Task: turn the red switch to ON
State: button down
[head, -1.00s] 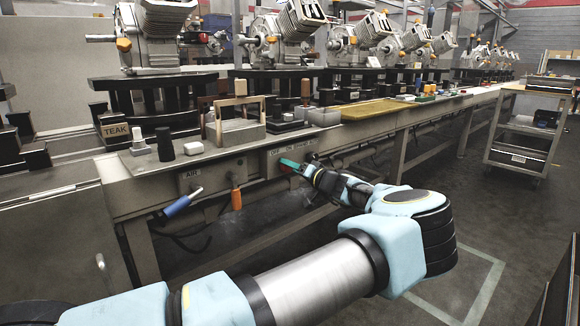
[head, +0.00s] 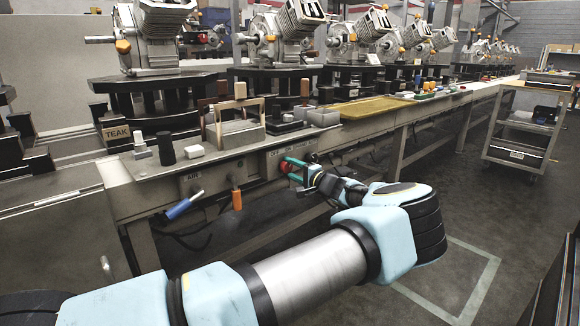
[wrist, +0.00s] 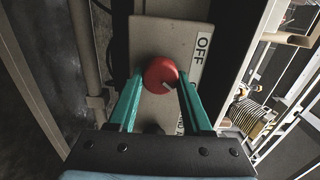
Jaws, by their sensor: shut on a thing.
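The red switch (wrist: 158,72) is a round knob on a beige plate (wrist: 148,35) in the wrist view. A pale mark on the knob points to the lower right. An OFF label (wrist: 201,52) is right of the knob; another label lower down is partly hidden by a finger. My gripper (wrist: 160,85) has its teal fingers on both sides of the knob, shut on it. In the head view the red switch (head: 285,166) shows on the bench front, with my gripper (head: 297,170) at it.
The long bench carries engines, a teak-labelled block (head: 116,132) and a yellow tray (head: 370,107). A blue-handled air hose (head: 180,208) and an orange handle (head: 237,199) hang from the bench front. A cart (head: 522,125) stands right. Floor between is clear.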

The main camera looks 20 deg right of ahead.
jog(key=shift+m, duration=0.5)
jog(key=shift+c, duration=1.6)
grip_release()
jog(key=p+v, duration=0.1)
jog(key=v, duration=0.9)
jog(key=shift+s, duration=0.4)
jog(key=shift+d, duration=0.15)
jog(key=shift+s, duration=0.1)
